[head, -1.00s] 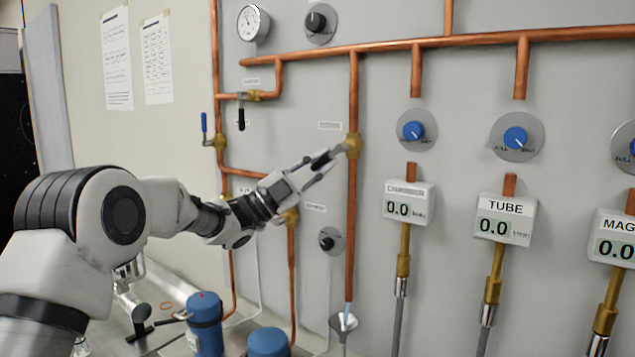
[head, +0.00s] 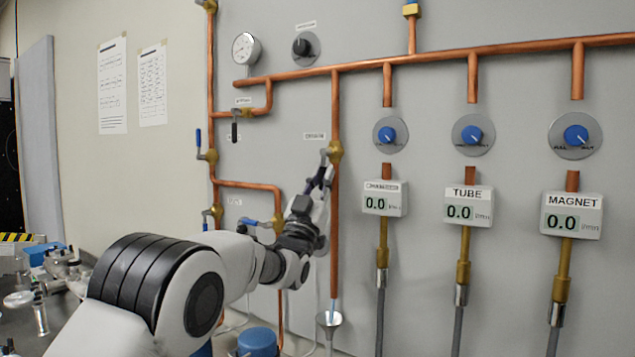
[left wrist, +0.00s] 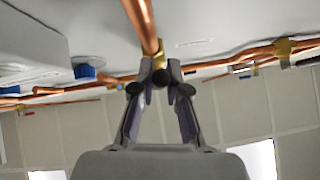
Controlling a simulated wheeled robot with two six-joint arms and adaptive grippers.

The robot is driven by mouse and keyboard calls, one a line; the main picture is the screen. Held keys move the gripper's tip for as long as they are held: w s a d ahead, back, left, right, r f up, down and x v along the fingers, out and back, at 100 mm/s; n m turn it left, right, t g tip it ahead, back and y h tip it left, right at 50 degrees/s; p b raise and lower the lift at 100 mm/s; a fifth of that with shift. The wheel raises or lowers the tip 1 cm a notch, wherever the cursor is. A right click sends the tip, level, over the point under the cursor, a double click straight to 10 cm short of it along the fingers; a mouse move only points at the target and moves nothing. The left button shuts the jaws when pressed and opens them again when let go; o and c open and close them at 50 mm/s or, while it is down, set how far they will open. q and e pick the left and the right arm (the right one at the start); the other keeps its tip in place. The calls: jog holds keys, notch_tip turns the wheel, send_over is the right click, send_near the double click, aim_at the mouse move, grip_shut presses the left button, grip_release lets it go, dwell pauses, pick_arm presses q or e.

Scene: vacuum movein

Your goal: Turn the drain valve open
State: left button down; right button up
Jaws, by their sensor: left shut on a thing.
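The drain valve is a brass body (head: 335,151) on the vertical copper pipe above a funnel. Its short grey lever (head: 323,157) sits at the body's left side. My left gripper (head: 322,173) reaches up to it from below left and is shut on the lever. In the left wrist view the fingertips (left wrist: 160,83) meet just below the brass body (left wrist: 158,62), beside the copper pipe. The fingers hide most of the lever, so its exact angle is hard to tell. My right gripper is not in view.
The funnel (head: 329,319) stands under the drain pipe (head: 335,240). Blue-handled valves (head: 198,143) are on pipes to the left. Blue knobs (head: 387,135) and flow meters reading 0.0 (head: 384,198) are to the right. A blue cylinder (head: 257,341) stands below my arm.

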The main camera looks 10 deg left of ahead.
pick_arm(q)
jog(key=shift+d+n+y, duration=0.2)
jog(key=shift+n+y, duration=0.8)
jog(key=shift+n, duration=0.1)
jog(key=c, duration=1.2)
grip_release()
jog(key=shift+o, duration=0.2)
jog(key=v, duration=1.2)
jog(key=shift+d, duration=0.15)
jog(key=shift+f, duration=0.15)
